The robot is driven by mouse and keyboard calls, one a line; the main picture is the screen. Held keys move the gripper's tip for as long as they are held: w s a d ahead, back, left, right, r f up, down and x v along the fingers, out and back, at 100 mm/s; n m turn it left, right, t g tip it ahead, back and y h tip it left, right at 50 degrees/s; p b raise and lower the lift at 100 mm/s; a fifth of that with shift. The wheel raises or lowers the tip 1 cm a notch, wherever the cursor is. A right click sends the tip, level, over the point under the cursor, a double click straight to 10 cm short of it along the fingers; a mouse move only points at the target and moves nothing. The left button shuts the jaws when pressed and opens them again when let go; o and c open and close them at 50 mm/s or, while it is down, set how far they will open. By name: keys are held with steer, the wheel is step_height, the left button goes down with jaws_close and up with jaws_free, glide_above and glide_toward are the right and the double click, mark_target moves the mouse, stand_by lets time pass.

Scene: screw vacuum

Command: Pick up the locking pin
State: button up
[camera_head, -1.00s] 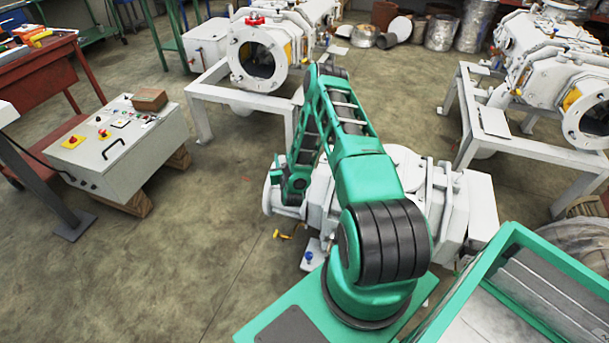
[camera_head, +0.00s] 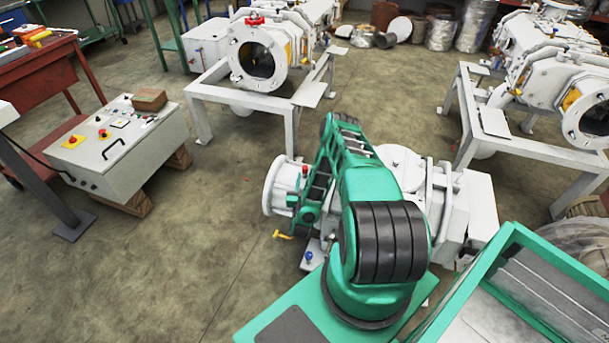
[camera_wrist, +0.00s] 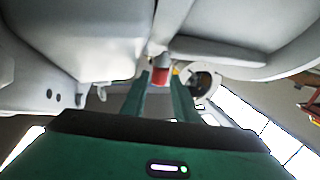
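In the wrist view a small red cylinder (camera_wrist: 161,75), which looks like the locking pin, hangs below a grey fitting on the underside of a white machine. My gripper (camera_wrist: 160,80) points up at it with its two green fingers apart, one on each side of the red piece. I cannot tell whether the fingers touch it. In the head view my arm's lower end is beside the left end of the white machine (camera_head: 276,186), where a small red spot (camera_head: 305,170) shows.
A blue knob (camera_head: 309,257) and a yellow handle (camera_head: 283,235) sit low near my arm. A control box (camera_head: 110,155) stands at the left. Other white machines (camera_head: 262,55) stand on frames behind. The floor between is clear.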

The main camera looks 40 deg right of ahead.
mark_target(305, 172)
steer(key=shift+x, duration=2.8)
steer(key=shift+a, duration=0.1)
jaws_close()
